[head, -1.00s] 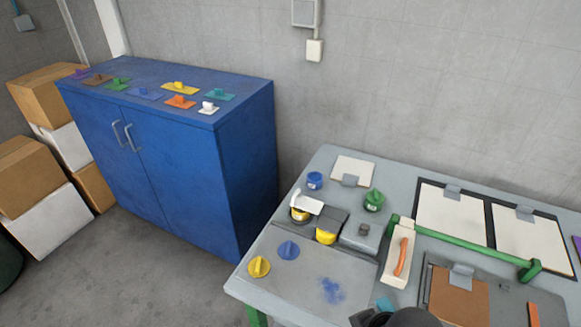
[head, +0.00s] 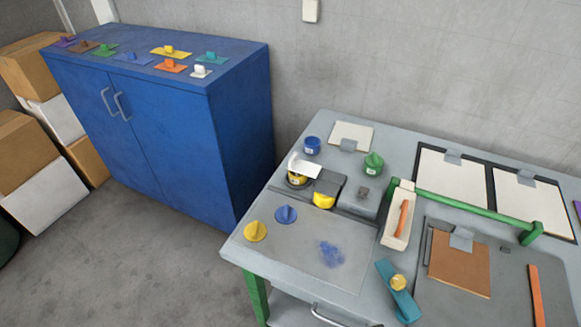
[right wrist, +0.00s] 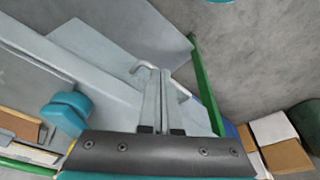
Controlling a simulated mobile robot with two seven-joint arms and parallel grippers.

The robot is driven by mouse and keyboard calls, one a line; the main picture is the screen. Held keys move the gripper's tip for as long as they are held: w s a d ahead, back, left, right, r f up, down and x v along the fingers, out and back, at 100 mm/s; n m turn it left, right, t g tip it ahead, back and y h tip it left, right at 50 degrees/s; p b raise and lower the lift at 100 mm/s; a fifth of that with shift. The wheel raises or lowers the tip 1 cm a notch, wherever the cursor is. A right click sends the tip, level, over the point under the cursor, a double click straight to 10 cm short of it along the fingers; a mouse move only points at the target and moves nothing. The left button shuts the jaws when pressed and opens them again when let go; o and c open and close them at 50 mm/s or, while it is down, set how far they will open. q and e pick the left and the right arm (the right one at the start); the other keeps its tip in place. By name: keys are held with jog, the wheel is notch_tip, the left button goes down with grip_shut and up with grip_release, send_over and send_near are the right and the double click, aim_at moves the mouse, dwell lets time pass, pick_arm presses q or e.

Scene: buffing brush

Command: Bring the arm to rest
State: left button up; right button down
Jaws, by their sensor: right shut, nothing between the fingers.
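My right gripper (right wrist: 157,100) shows in the right wrist view, its two pale fingers together with nothing between them. Beyond the fingers are a grey surface, a metal handle (right wrist: 144,67) and a green table leg (right wrist: 205,85). A rounded teal thing (right wrist: 66,112) is at the left of that view, apart from the fingers. In the head view neither gripper shows. A teal tool with a yellow knob (head: 398,283) lies at the front of the grey workbench (head: 380,262).
A blue cabinet (head: 150,140) stands left; clear floor (head: 150,250) lies between.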

jog(key=s+f+b, duration=0.2)
jog(key=s+f, duration=0.1)
jog(key=f, duration=0.7)
jog(key=s+f+b, duration=0.3)
jog(key=f, duration=0.6)
pick_arm(q)
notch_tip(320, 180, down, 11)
jog(key=b, duration=0.5)
pick_arm(e)
jog(key=s+d+f+g, duration=0.1)
jog(key=s+d+f, duration=0.2)
jog(key=s+f, duration=0.9)
notch_tip(320, 180, down, 2)
jog(key=shift+f+g, duration=0.1)
jog(key=shift+g, duration=0.3)
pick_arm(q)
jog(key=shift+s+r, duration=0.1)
